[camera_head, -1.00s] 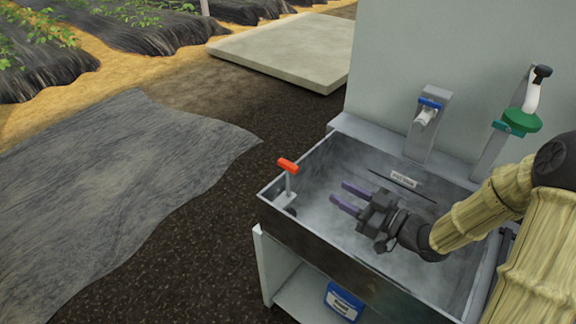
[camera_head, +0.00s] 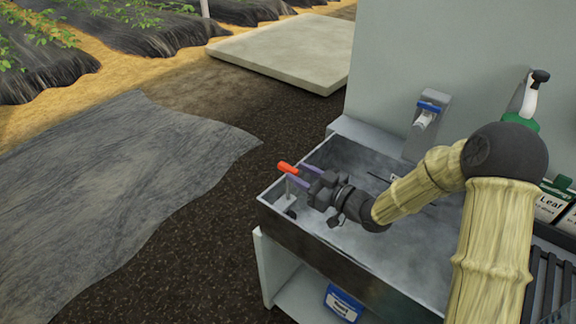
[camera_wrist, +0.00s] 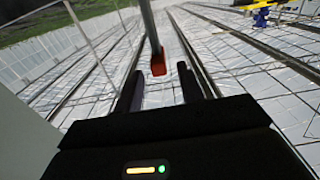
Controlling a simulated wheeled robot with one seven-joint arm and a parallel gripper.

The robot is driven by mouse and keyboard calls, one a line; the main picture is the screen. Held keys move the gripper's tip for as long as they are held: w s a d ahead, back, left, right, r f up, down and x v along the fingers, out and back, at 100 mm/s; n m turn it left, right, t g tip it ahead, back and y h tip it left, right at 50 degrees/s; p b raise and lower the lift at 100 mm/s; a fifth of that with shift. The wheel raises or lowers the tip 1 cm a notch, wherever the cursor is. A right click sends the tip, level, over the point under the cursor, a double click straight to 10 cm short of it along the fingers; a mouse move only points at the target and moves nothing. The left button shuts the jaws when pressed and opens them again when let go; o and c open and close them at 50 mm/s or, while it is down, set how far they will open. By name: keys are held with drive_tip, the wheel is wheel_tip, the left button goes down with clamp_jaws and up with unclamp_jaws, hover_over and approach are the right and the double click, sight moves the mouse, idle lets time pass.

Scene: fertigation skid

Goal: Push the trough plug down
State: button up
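The trough plug has a red-orange T-handle (camera_head: 287,168) on a pale upright stem (camera_head: 290,187). It stands in the left corner of the grey metal trough (camera_head: 318,248), with the handle above the rim. My gripper (camera_head: 301,177) is at the handle's right side, its purple fingers pointing left towards it. In the wrist view the red handle end (camera_wrist: 158,66) shows between the tips of my two spread dark fingers (camera_wrist: 159,80), with a gap on both sides. I cannot tell whether anything touches. The fingers hold nothing.
A faucet with a blue band (camera_head: 428,112) stands at the trough's back wall, and a green and white fitting (camera_head: 523,110) is right of it. A blue-labelled container (camera_head: 344,302) sits below the trough. Open ground lies to the left.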

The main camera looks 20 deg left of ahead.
sight(288, 167)
drive_tip(key=x, duration=0.4)
drive_tip(key=shift+w+a, duration=0.1)
drive_tip(key=shift+a, duration=0.2)
clamp_jaws()
